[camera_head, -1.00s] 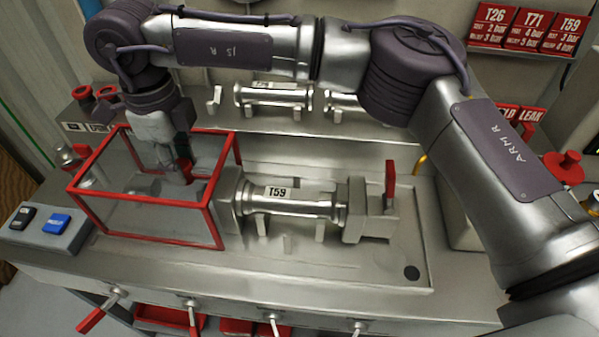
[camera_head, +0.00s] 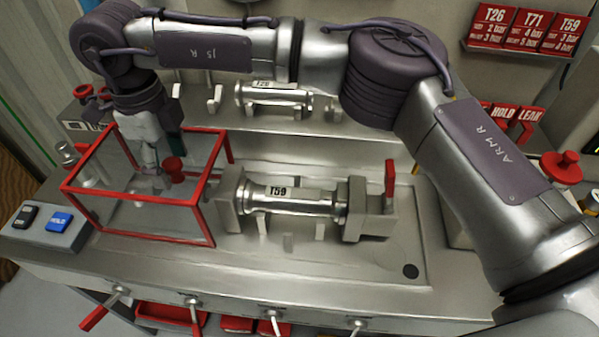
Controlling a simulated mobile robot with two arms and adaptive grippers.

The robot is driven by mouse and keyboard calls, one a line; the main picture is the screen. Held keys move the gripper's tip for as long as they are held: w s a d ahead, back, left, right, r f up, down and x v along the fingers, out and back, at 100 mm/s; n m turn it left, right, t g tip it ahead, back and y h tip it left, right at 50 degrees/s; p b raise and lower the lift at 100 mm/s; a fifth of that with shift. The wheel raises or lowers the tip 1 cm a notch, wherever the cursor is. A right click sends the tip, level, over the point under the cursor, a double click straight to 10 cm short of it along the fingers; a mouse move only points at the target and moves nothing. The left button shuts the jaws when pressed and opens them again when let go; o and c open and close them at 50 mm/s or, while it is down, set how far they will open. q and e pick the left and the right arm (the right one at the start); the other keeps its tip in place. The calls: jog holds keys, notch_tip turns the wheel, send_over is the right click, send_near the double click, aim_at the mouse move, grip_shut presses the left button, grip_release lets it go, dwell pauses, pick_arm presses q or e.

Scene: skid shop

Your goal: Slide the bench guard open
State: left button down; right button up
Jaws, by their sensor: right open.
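The bench guard (camera_head: 205,208) is a clear box with a red frame at the left end of the bench, left of the clamped T59 cylinder (camera_head: 290,201). A narrow gap shows between its right side and the grey block (camera_head: 231,200) holding the cylinder. My right gripper (camera_head: 150,168) points down at the guard from behind, partly seen through the clear panels. It is open, just left of a red knob (camera_head: 174,168). I cannot tell whether it touches the guard or the knob. My left gripper is not in view.
A button box (camera_head: 45,226) with black and blue buttons sits left of the guard. A red lever (camera_head: 390,178) stands at the fixture's right end. Another cylinder (camera_head: 272,95) rests on the rear rack. The bench front (camera_head: 300,262) is clear.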

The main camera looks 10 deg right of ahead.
jog(key=shift+r+p, duration=2.3)
jog(key=shift+r, duration=1.45)
